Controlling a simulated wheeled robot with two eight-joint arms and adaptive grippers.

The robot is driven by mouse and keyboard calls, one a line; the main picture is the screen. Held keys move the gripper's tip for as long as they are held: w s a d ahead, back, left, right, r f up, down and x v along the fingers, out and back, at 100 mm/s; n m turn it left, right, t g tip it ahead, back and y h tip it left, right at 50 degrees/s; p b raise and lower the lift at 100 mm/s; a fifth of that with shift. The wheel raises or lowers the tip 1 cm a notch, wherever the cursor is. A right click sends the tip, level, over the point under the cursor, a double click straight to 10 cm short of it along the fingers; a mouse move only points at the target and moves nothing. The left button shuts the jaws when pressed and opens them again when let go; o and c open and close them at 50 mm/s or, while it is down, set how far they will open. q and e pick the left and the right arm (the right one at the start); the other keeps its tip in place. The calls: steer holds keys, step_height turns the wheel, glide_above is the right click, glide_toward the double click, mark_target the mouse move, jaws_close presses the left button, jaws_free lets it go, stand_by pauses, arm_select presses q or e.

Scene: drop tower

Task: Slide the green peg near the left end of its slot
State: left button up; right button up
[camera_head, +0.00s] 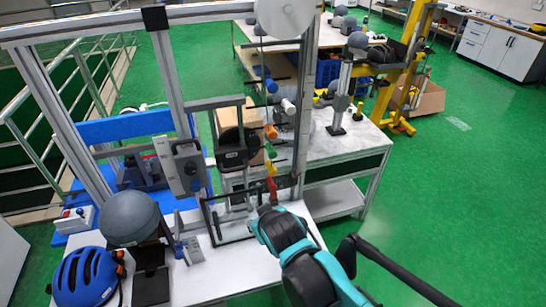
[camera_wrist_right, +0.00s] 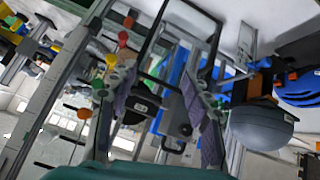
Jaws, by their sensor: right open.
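The green peg (camera_head: 271,151) sticks out of the upright frame in the head view. It is in a column of pegs, below the orange peg (camera_head: 271,131) and above the yellow peg (camera_head: 270,168). Its slot is too small to make out clearly. My right gripper (camera_head: 265,207) is below the green peg, low in front of the frame, close under the red peg (camera_head: 272,188). In the right wrist view my right gripper (camera_wrist_right: 163,98) has its two pads spread apart with no peg between them. Coloured pegs lie left of its pads there. My left gripper is not in view.
A blue peg (camera_head: 271,87) and a white peg (camera_head: 288,106) are higher on the frame. A dark bar frame (camera_head: 229,216) stands beside my right gripper. Upright posts surround the pegs.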

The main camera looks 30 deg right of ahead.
mark_target(273, 156)
steer(key=w+d+n+t+h+b, duration=0.1)
steer(key=w+d, duration=0.4)
steer(key=w, duration=0.2)
steer(key=w+d+f+n+t+h+b, duration=0.1)
steer(key=w+d+h+b, duration=0.1)
steer(key=w+d, duration=0.3)
steer(key=w+d+n+t+h+b, duration=0.1)
steer(key=w+d, duration=0.4)
steer(key=w, duration=0.5)
steer(key=shift+w+d+f+t+h, duration=0.1)
steer(key=shift+d+f+t+h, duration=0.1)
steer(key=shift+d+t+h, duration=0.3)
steer(key=shift+w+d+f+b, duration=0.1)
steer(key=shift+w+d+b, duration=0.1)
steer(key=shift+w+b, duration=0.25)
steer(key=shift+w, duration=0.1)
jaws_close()
